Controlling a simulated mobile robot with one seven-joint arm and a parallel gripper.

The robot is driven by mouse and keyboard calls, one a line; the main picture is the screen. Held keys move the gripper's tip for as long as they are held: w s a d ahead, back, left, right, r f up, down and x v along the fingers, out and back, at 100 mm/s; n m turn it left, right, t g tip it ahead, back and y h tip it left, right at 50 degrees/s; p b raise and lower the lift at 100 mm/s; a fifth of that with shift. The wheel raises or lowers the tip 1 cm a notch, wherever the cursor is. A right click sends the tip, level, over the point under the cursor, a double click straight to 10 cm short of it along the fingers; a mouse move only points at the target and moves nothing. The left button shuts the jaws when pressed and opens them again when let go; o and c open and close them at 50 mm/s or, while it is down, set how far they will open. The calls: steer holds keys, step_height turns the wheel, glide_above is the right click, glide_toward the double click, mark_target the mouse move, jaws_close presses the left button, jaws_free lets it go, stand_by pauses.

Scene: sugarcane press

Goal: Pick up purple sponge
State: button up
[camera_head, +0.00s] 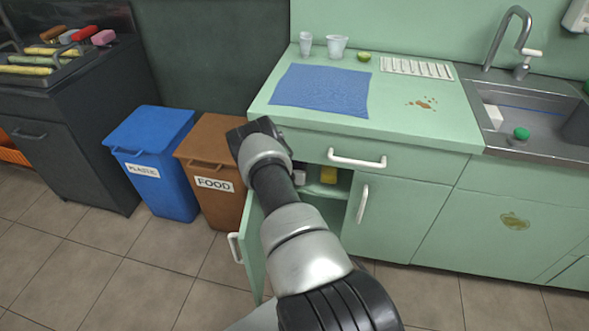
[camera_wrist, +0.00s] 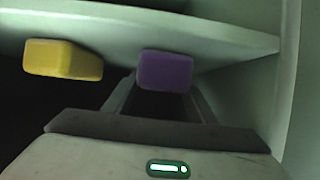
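The purple sponge (camera_wrist: 165,70) shows in the wrist view, against the pale shelf board of the cabinet. My gripper (camera_wrist: 163,88) is open, with its two fingers wide apart. The finger ends are in line with the two sides of the purple sponge; whether they touch it I cannot tell. A yellow sponge lies to the left in the wrist view (camera_wrist: 62,60) and also shows inside the open cabinet in the head view (camera_head: 328,175). In the head view my arm hides the purple sponge and my gripper's fingers.
The cabinet's open door (camera_head: 253,245) stands left of my arm. A drawer (camera_head: 390,161) is above the opening. The cabinet side wall (camera_wrist: 290,80) is close at the right in the wrist view. Blue (camera_head: 155,180) and brown (camera_head: 212,145) bins stand to the left.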

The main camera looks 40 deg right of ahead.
steer(key=c, duration=0.5)
